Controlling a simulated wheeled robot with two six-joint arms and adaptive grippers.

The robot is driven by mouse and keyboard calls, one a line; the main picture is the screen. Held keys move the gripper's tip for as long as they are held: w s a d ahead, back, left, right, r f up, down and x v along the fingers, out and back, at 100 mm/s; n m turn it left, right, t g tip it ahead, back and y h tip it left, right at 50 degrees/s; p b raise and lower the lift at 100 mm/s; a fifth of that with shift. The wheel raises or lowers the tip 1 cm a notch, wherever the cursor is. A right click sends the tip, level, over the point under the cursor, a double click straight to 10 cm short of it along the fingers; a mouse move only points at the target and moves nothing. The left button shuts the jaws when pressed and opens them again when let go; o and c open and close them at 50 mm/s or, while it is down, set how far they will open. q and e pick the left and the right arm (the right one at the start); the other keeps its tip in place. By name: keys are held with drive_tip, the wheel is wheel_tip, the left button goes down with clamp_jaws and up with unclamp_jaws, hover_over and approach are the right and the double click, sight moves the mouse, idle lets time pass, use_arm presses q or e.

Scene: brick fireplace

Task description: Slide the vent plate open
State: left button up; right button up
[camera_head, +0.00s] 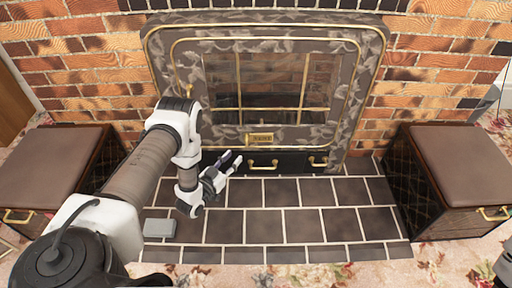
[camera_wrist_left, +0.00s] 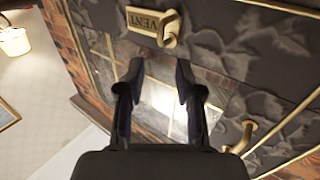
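The brass vent plate (camera_head: 260,139) is a small lettered rectangle at the bottom middle of the marbled fireplace front (camera_head: 366,90). In the left wrist view the plate (camera_wrist_left: 143,21) reads "VENT", appears turned around, and has a brass knob (camera_wrist_left: 170,36) at one end. My left gripper (camera_head: 232,162) is in front of the lower fireplace, below and left of the plate in the head view. Its two dark fingers (camera_wrist_left: 158,68) are apart with nothing between them. They look clear of the plate and knob. My right gripper is not in view.
A black drawer strip (camera_head: 290,161) with brass handles (camera_head: 262,164) runs below the plate. A dark tiled hearth (camera_head: 300,225) lies in front, with a small grey box (camera_head: 159,229) on it. Brown-topped boxes stand left (camera_head: 50,165) and right (camera_head: 462,160).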

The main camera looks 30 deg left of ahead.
use_arm(q)
drive_tip(key=b, duration=0.4)
approach(258, 141)
drive_tip(key=w+a+r, duration=0.2)
drive_tip(key=w, duration=0.1)
drive_tip(key=shift+w+d, duration=0.1)
drive_tip(key=shift+d, duration=0.05)
clamp_jaws()
